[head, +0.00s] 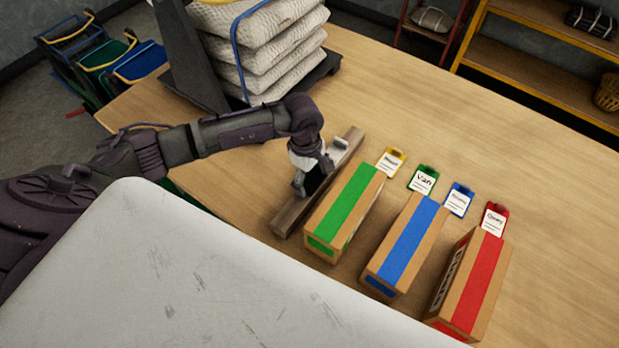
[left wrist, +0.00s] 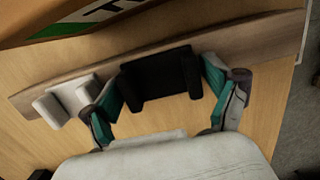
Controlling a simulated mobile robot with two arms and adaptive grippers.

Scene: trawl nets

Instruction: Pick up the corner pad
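A black corner pad (left wrist: 160,78) sits on a brown wooden strip (left wrist: 255,42) in the left wrist view. A pale grey corner pad (left wrist: 65,99) is on the same strip, to its left. In the head view the grey pad (head: 339,146) shows on the strip (head: 287,220) behind my left gripper (head: 312,184), which largely hides the black one. In the left wrist view my left gripper (left wrist: 162,82) is spread wide, one teal-lined finger at each side of the black pad. Whether they touch it is unclear. My right gripper is out of view.
Cartons with green (head: 345,205), blue (head: 408,245) and red (head: 475,280) tape stand right of the strip, the green one close beside it. Several labelled tags lie behind them. Stacked pale sacks (head: 260,45) stand at the back left. The table's right side is clear.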

